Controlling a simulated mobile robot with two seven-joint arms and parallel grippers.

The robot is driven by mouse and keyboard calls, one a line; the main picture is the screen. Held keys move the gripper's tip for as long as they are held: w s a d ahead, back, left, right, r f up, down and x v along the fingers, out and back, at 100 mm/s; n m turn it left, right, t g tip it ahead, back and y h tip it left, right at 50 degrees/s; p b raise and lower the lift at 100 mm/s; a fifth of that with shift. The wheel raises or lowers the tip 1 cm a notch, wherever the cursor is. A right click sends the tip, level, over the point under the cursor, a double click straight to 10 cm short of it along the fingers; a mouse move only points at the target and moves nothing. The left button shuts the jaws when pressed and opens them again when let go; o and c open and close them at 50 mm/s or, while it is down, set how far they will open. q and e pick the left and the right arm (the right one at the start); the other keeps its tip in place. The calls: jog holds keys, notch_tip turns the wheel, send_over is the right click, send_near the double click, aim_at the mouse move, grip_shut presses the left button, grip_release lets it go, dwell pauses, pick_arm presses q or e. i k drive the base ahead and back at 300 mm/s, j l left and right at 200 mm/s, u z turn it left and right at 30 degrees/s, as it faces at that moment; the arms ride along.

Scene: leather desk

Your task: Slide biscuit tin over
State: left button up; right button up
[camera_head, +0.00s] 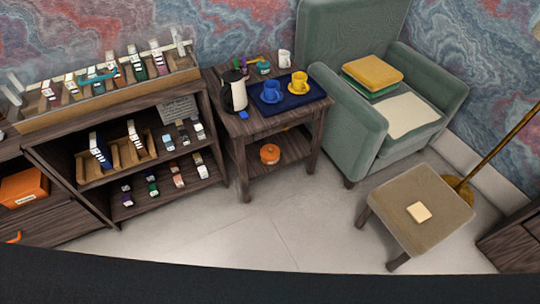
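A small round orange container (270,153), which looks like the biscuit tin, sits on the lower shelf of the dark wooden side table (240,127). It is small in the view, and its lid details cannot be made out. Neither of my grippers shows in the head view.
The side table's top holds a kettle (234,92) and a blue tray (309,101) with cups. A shelf unit (65,160) stands left, a green armchair (352,112) right. A stool (393,197) stands in front of the armchair. The floor (250,235) between is clear.

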aim_at(268, 163)
jog(key=i+l+u, duration=0.4)
jog(key=i+l, duration=0.55)
jog(key=i+j, duration=0.35)
